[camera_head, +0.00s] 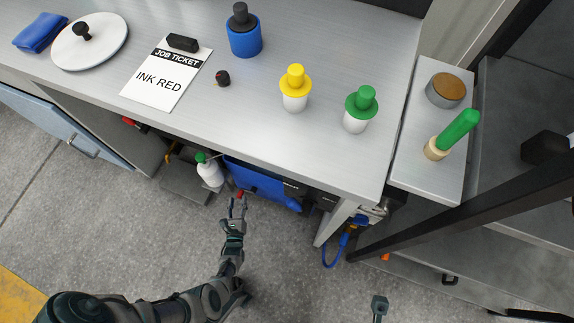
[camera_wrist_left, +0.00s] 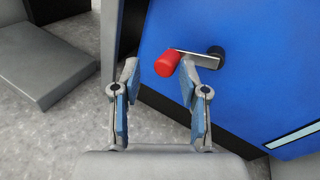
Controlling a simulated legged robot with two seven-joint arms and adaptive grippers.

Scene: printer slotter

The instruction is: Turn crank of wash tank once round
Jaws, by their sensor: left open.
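The wash tank (camera_head: 262,184) is a blue box under the bench, and its blue face (camera_wrist_left: 245,100) fills the right of the left wrist view. Its crank has a red knob (camera_wrist_left: 168,64) on a grey metal arm (camera_wrist_left: 200,60) that runs right to a dark hub (camera_wrist_left: 216,54). My left gripper (camera_wrist_left: 157,75) is open, its fingers pointing at the tank. The red knob shows between the fingertips, close to the right finger; I cannot tell whether they touch. In the head view my left gripper (camera_head: 238,201) is just in front of the tank.
The bench (camera_head: 200,110) overhangs the tank. A white bottle with a green cap (camera_head: 209,170) stands left of the tank. A bench leg (camera_head: 335,222) and blue hose (camera_head: 340,245) are to its right. The floor in front is clear.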

